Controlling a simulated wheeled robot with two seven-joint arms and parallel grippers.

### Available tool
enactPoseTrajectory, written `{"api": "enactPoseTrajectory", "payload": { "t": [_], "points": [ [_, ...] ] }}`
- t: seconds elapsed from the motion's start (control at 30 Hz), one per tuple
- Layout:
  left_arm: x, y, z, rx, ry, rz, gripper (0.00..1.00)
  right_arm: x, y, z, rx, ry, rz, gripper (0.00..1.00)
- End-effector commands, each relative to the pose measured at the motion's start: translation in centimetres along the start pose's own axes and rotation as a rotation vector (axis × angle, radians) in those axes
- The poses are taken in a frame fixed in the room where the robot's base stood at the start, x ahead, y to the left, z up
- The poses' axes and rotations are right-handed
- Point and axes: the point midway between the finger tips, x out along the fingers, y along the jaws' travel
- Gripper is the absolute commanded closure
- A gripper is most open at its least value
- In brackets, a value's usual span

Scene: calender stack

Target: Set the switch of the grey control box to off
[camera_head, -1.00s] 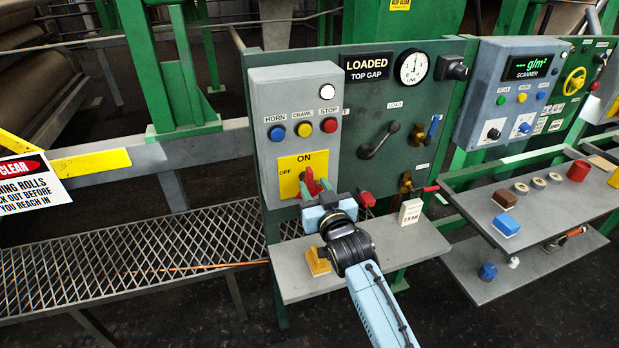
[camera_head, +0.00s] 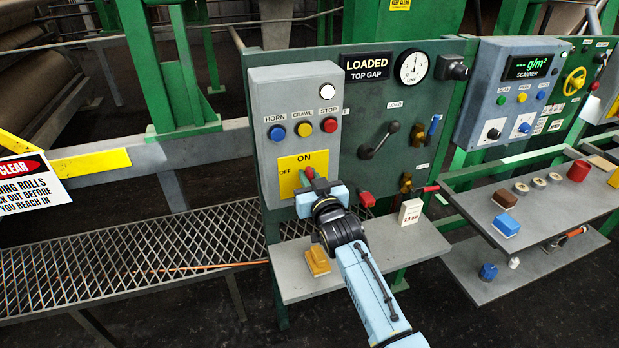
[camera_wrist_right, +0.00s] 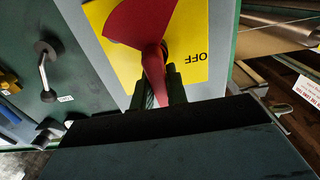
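The grey control box (camera_head: 270,92) stands on the green panel, with HORN, CRAWL and STOP buttons above a yellow plate (camera_head: 288,167). The plate reads ON at the top and OFF at the left. The red switch (camera_head: 310,172) on it is mostly hidden by my right gripper (camera_head: 305,181) in the head view. In the right wrist view the red switch (camera_wrist_right: 140,22) is large, and its narrow end lies between the two dark fingers of my right gripper (camera_wrist_right: 160,90), which appear closed against it. OFF shows upside down there. My left gripper is not in view.
A grey shelf (camera_head: 290,292) below the box holds a yellow block (camera_head: 317,260) and a white card (camera_head: 410,211). A red-handled lever (camera_head: 366,199) and a black crank (camera_head: 378,140) are to the right. A mesh walkway (camera_head: 130,250) lies left.

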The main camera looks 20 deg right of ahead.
Motion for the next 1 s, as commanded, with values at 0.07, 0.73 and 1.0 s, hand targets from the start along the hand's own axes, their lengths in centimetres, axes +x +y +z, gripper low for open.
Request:
{"api": "enactPoseTrajectory", "payload": {
  "t": [0.07,0.73,1.0],
  "points": [
    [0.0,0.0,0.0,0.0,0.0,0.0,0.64,0.0,0.0,0.0,0.0,0.0,0.0,1.0],
    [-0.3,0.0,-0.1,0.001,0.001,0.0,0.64,0.0,-0.8,0.2,-0.308,-0.002,-0.001,1.0],
    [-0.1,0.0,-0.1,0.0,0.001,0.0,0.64,0.0,-1.3,0.5,-0.567,-0.002,0.0,1.0]
  ]
}}
